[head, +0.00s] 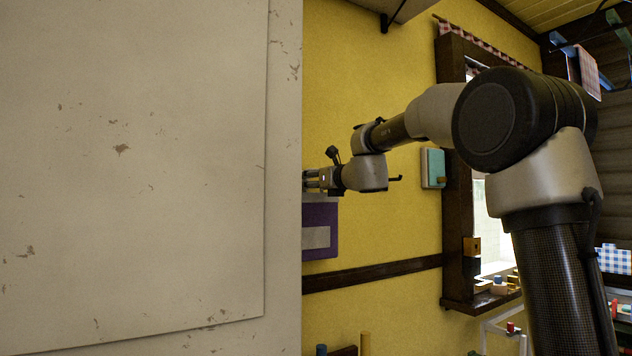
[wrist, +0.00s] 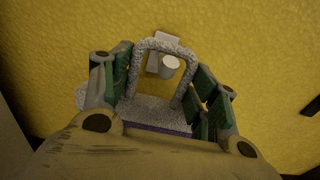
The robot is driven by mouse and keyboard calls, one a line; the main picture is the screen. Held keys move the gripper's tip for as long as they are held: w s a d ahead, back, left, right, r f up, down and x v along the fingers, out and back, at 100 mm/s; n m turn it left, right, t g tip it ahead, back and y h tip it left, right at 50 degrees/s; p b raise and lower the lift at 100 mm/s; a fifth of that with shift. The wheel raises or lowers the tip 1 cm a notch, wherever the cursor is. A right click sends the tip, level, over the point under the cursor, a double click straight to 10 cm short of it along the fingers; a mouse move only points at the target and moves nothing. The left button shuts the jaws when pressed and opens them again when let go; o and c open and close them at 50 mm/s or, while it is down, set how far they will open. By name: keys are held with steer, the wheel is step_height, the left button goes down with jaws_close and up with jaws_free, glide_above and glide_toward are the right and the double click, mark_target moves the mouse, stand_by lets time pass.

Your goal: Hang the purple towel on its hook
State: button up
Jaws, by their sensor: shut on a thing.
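The purple towel (head: 320,222) with a grey band hangs below my gripper (head: 309,180) in the head view, close to the yellow wall. A pale panel hides its left part. In the wrist view, my gripper (wrist: 160,82) is shut on the towel, its green finger pads on either side of the towel's grey fuzzy loop. A thin purple strip of the towel (wrist: 165,128) shows below. The white hook (wrist: 171,63), a round peg on a wall plate, appears framed inside the loop. I cannot tell whether the peg is through the loop or behind it.
A large chipped pale panel (head: 140,170) fills the left of the head view. A teal item (head: 433,168) hangs on the yellow wall (head: 380,235) beside a dark-framed window (head: 455,220). Several small items stand on the sill at the lower right.

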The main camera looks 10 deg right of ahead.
steer(key=shift+f, duration=0.25)
steer(key=o, duration=1.3)
steer(key=v, duration=1.2)
steer(key=s+f+n+g, duration=0.4)
steer(key=s+f+n, duration=0.2)
steer(key=f+n, duration=0.4)
steer(key=s+f+n+g, duration=0.4)
steer(key=s+f+n, duration=0.3)
steer(key=f+n, duration=0.3)
steer(key=s+d+f+n+g+h, duration=0.1)
steer(key=s+d+f+n, duration=0.3)
steer(key=s, duration=0.4)
steer(key=s+d+f+n+g+h, duration=0.2)
steer(key=s+d+f+n, duration=0.2)
steer(key=s, duration=0.3)
steer(key=s+d+f+n+g+h, duration=0.1)
steer(key=s+d+f+n, duration=0.3)
steer(key=s, duration=0.4)
steer(key=shift+s+d+g+h, duration=0.2)
steer(key=shift+s+g+h, duration=0.15)
steer(key=shift+h, duration=0.45)
